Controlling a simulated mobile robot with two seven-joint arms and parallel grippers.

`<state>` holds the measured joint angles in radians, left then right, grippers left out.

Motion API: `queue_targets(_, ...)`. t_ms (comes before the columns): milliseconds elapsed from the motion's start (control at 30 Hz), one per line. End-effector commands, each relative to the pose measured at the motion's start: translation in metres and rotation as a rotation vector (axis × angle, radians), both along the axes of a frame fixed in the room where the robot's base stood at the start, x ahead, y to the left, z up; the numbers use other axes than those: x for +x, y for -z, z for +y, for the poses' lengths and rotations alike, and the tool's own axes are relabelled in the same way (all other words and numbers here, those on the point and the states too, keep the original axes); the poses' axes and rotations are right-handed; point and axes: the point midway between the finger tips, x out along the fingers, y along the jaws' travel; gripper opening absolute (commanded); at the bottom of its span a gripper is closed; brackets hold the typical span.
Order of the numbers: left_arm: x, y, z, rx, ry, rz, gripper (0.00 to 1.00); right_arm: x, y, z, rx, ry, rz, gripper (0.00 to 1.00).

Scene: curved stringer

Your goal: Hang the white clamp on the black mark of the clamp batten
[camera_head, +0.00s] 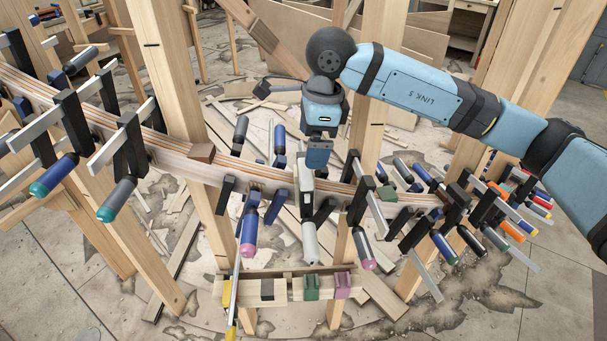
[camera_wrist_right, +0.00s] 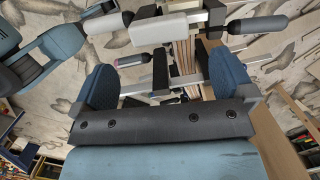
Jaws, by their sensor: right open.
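The white clamp (camera_head: 311,242) hangs on the curved stringer (camera_head: 265,177) near its middle, its pale handle pointing down and toward the viewer. My right gripper (camera_head: 319,155) is just above the clamp's upper part, on the stringer's far side. The clamp batten (camera_head: 229,288) is low in front, with a black mark (camera_head: 267,289) left of the green and pink marks. My left gripper is not visible.
Several clamps with colored handles crowd the stringer on both sides. A blue-and-pink-handled clamp (camera_head: 248,232) hangs close left of the white one. A yellow-handled clamp (camera_head: 230,309) is at the batten's left end. Wooden posts (camera_head: 172,70) stand around the stringer.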

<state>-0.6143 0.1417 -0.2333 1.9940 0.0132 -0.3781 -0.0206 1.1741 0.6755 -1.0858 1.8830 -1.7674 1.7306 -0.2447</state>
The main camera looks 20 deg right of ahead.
Motion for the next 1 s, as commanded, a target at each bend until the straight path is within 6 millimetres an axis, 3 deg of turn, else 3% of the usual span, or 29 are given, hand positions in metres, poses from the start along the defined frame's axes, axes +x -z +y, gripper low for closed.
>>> queue_targets(333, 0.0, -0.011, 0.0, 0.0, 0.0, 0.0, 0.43, 0.0, 0.031, 0.006, 0.001, -0.001, 0.003, 1.0)
queue_targets(600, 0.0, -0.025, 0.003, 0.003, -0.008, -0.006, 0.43, 0.001, 0.068, 0.014, 0.002, -0.001, 0.004, 1.0)
queue_targets(900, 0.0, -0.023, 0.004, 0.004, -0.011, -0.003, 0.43, 0.002, 0.074, 0.015, 0.003, -0.001, -0.001, 1.0)
queue_targets(1000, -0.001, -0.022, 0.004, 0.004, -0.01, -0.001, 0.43, 0.002, 0.074, 0.015, 0.003, -0.001, -0.001, 0.77)
